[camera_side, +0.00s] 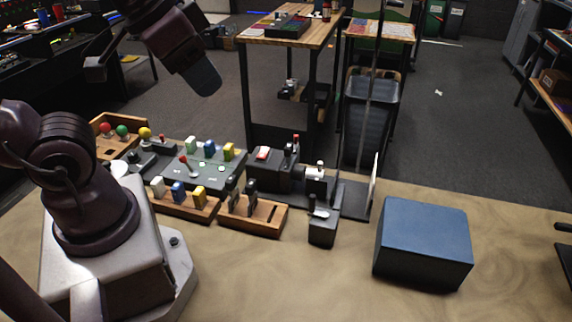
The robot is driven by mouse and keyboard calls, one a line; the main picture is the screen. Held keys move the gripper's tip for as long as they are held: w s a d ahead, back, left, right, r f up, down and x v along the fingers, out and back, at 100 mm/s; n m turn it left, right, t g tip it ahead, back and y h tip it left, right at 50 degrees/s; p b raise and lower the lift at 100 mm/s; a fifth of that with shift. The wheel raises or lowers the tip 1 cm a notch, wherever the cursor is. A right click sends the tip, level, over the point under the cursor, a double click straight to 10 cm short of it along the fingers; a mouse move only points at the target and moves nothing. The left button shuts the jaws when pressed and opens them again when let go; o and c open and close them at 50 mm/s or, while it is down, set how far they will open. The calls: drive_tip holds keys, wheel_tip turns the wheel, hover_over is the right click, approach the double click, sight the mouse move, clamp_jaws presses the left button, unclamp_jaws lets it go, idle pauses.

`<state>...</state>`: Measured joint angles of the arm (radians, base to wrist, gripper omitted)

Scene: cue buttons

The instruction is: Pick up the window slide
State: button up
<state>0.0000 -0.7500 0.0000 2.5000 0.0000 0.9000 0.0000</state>
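A wooden rack (254,216) at mid table has slots with a few thin dark upright pieces (244,197) in them. These may be slides, but they are too small to tell which is the window slide. Right behind the rack stands a dark device (277,171) with a red button and a light lens-like cylinder (315,172). A thin upright white panel (373,185) faces it. My gripper (205,78) seems to be at the upper left, high above the table and apart from everything. Its fingers cannot be made out clearly, and I see nothing held.
A dark panel (218,178) carries coloured blocks and a red-topped lever. A wooden tray (207,213) holds white, blue and yellow pieces. A small dark box (322,232) stands right of the rack. A large blue-topped box (424,235) is at right. The front table is clear.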

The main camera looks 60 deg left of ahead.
idle(0.3)
drive_tip(key=shift+o, duration=0.7)
